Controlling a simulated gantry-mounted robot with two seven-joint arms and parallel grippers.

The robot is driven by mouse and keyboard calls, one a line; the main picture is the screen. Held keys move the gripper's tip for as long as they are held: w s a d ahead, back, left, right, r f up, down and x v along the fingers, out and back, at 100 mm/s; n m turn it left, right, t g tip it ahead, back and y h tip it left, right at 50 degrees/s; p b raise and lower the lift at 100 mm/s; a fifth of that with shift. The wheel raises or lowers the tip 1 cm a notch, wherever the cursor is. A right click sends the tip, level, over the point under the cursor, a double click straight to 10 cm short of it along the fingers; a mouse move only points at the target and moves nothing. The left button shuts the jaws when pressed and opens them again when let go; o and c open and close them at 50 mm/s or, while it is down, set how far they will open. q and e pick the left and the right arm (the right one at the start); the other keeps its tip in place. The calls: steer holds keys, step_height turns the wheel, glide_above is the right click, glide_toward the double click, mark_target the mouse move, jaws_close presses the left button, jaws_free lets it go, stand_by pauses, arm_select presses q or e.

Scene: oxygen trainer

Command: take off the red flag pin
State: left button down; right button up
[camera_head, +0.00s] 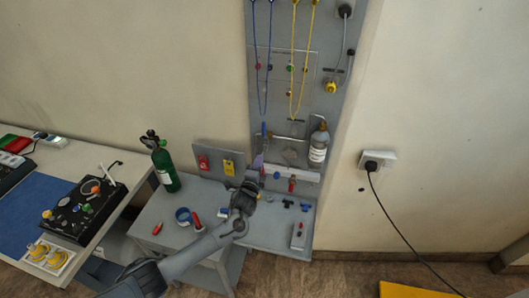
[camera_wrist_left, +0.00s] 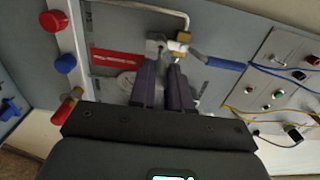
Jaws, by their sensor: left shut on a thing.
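The red flag (camera_wrist_left: 117,60) with pale lettering lies just left of my left gripper's fingers in the wrist view. My left gripper (camera_wrist_left: 167,48) is shut at the pin end beside a small grey metal part and a brass fitting (camera_wrist_left: 181,41). The pin itself is mostly hidden by the fingertips. A blue lever handle (camera_wrist_left: 226,64) extends right from the fitting. In the head view my left gripper (camera_head: 260,162) reaches the lower part of the grey wall panel (camera_head: 262,90), and I cannot make out the flag there. My right gripper is not in view.
A grey bottle (camera_head: 318,147) hangs right of the gripper. A green cylinder (camera_head: 164,167) stands on the left of the grey bench (camera_head: 262,232), with a blue tape roll (camera_head: 183,215) and small tools. Blue cords and yellow cords (camera_head: 293,60) hang above. Red and blue knobs (camera_wrist_left: 66,64) are close by.

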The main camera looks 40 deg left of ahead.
arm_select(q)
steer(key=shift+p+v, duration=0.9)
steer(key=shift+v, duration=0.25)
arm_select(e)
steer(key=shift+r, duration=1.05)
arm_select(q)
steer(key=shift+s+d+f+m+g+h+b, duration=0.5)
steer(key=shift+s+d+f+m+g+b, duration=0.85)
steer(key=shift+f+m, duration=2.55)
steer(key=shift+s+d+f+m+g+h+b, duration=0.5)
steer(key=shift+s+d+f+m+g+b, duration=1.2)
steer(key=shift+f, duration=3.85)
steer(key=shift+s+d+f+m+g+h+b, duration=0.6)
steer(key=shift+s+f+m+b, duration=0.55)
steer(key=shift+f+m, duration=2.95)
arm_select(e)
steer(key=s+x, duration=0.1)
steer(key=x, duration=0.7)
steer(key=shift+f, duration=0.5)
arm_select(q)
steer(key=shift+w+f+n+b, duration=0.1)
steer(key=shift+f+n+b, duration=0.5)
steer(key=shift+f, duration=0.55)
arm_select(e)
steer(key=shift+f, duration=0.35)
